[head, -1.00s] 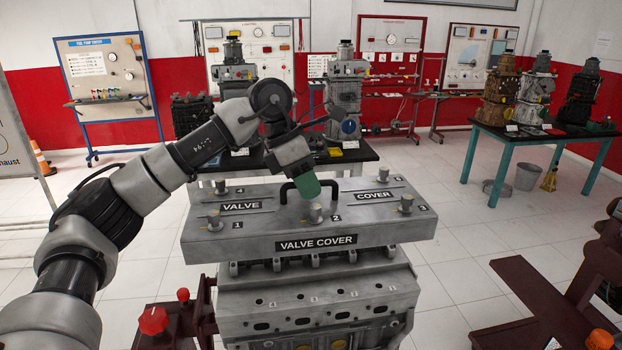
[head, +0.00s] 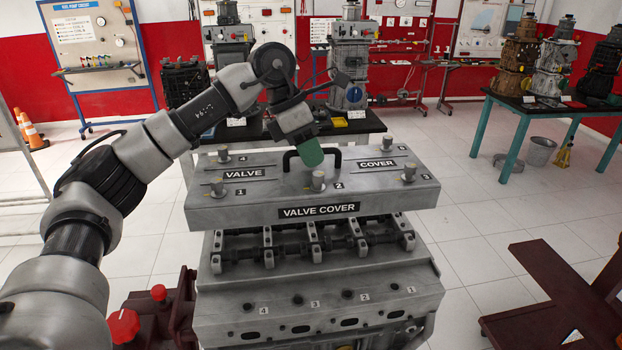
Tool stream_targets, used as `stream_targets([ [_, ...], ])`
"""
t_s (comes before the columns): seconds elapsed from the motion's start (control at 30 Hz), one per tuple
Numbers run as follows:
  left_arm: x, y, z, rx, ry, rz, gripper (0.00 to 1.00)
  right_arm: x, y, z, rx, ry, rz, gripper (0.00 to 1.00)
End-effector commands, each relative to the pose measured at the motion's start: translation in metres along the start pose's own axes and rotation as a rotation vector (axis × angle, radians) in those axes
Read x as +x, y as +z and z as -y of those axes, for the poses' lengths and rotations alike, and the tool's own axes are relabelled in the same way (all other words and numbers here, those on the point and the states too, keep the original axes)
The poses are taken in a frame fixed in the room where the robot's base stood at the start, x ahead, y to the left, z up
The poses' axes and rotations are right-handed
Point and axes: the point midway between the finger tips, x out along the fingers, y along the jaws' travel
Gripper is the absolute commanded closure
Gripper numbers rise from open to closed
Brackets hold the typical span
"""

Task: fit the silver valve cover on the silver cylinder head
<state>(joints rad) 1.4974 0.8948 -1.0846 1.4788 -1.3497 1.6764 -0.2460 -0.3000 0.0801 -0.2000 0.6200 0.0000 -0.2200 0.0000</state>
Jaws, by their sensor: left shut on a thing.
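The silver valve cover (head: 240,208) is a long box-shaped lid with a black handle (head: 290,160) and several numbered studs on top. My left gripper (head: 312,158) is shut at the handle and holds the cover; its fingertips partly hide the handle. The cover is above the silver cylinder head (head: 220,305), apart from it, and looks about level. The head's rocker shaft and its rocker supports (head: 313,240) show in the gap below the cover's front edge. The rear of the head is hidden by the cover. My right gripper is out of view.
A dark red stand with red knobs (head: 123,326) is at lower left. Dark red beams (head: 565,285) stand at lower right. A black table (head: 370,125) with engines is behind the cover. A teal-legged table (head: 512,137) is at the right. White floor is open between them.

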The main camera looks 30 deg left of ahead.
Motion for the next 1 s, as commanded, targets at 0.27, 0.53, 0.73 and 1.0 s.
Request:
stream_targets([
  [0.27,0.030,-0.012,-0.006,0.002,0.002,0.006,1.00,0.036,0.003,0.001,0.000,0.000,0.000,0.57],
  [0.53,0.037,-0.015,-0.008,0.002,0.002,0.006,1.00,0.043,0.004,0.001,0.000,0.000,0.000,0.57],
  [0.73,0.045,-0.018,-0.010,0.002,0.002,0.006,1.00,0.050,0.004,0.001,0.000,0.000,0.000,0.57],
  [1.0,0.065,-0.027,-0.014,0.002,0.002,0.006,1.00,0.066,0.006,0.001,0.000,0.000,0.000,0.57],
])
